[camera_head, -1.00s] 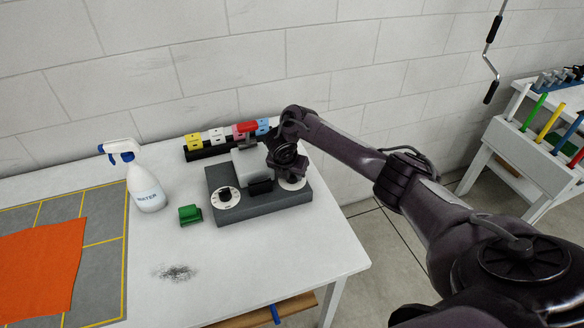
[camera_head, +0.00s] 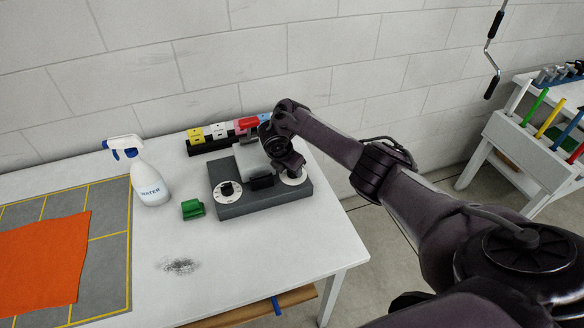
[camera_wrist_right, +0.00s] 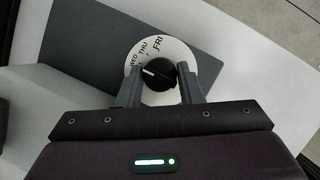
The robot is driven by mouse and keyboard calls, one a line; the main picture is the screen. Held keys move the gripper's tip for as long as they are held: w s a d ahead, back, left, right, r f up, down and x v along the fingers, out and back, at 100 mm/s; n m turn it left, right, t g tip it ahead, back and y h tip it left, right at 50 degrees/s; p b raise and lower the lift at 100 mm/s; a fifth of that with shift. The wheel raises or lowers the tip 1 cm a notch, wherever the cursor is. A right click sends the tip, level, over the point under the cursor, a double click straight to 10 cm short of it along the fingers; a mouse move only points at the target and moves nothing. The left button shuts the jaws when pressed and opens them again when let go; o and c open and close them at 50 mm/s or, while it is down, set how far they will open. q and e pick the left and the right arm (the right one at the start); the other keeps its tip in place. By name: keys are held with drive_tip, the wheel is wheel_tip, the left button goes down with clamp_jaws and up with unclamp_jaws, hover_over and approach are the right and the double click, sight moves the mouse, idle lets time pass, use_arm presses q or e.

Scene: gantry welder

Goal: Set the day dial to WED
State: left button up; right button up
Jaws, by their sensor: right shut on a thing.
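The day dial is the right white disc (camera_head: 293,181) on the grey box (camera_head: 262,201). In the right wrist view the day dial (camera_wrist_right: 191,62) shows the labels WED, THU and FRI. Its black knob (camera_wrist_right: 159,75) has a white mark that points left, close to WED. My right gripper (camera_wrist_right: 159,88) is shut on this knob, one finger on each side. In the head view my right gripper (camera_head: 291,172) reaches down over the dial and hides most of it. Labels at the near side of the dial are hidden by the gripper. My left gripper is not in view.
A second dial (camera_head: 228,192) sits at the box's left. Colored blocks (camera_head: 220,132) stand in a black rack behind.

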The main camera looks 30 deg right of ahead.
drive_tip(key=o, duration=1)
drive_tip(key=shift+c, duration=0.2)
drive_tip(key=shift+a+r, duration=0.1)
drive_tip(key=p+v, duration=0.1)
drive_tip(key=v, duration=0.6)
drive_tip(key=shift+r, duration=0.3)
drive_tip(key=shift+s+a, duration=0.1)
drive_tip(key=shift+a, duration=0.05)
